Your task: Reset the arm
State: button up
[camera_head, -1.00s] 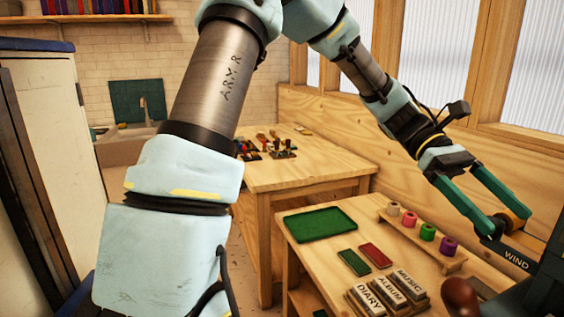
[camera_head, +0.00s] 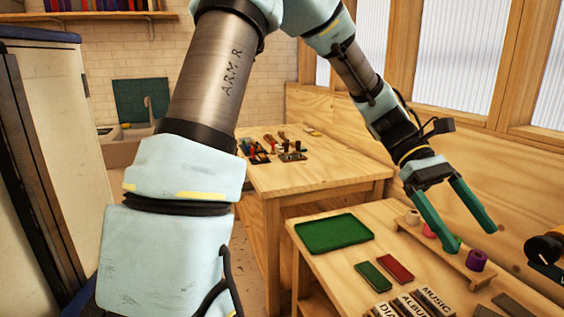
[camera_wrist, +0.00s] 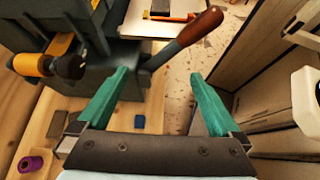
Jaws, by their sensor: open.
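My gripper (camera_head: 474,236) is open and empty, with two green fingers spread apart. In the head view it hangs over the right side of the near wooden table, in front of the wooden rack of foil rolls. In the wrist view my gripper (camera_wrist: 160,88) has nothing between its fingers. A dark machine (camera_wrist: 115,75) with a wooden-handled lever (camera_wrist: 200,27) stands beyond the fingers there. The purple roll (camera_head: 476,260) shows clearly.
A green tray (camera_head: 333,234), a green block (camera_head: 373,276), a red block (camera_head: 396,267) and labelled blocks (camera_head: 411,303) lie on the near table. An orange-and-black spool part (camera_head: 545,248) is at the right edge. A second table (camera_head: 300,177) with small items stands behind.

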jog(key=w+a+f+m+t+y+b, duration=0.1)
jog(key=w+a+f+t+b, duration=0.1)
jog(key=w+a+f+t, duration=0.45)
jog(key=w+a+f+t+y+b, duration=0.1)
jog(key=w+a+f+b, duration=0.25)
jog(key=a+f, duration=0.6)
jog(key=w+a+f+m+t+y+b, duration=0.2)
jog(key=w+a+f+m+t+b, duration=0.1)
jog(key=a, duration=1.6)
jog(key=shift+w+m+t, duration=0.2)
jog(key=shift+m+t, duration=0.2)
jog(key=shift+t, duration=0.45)
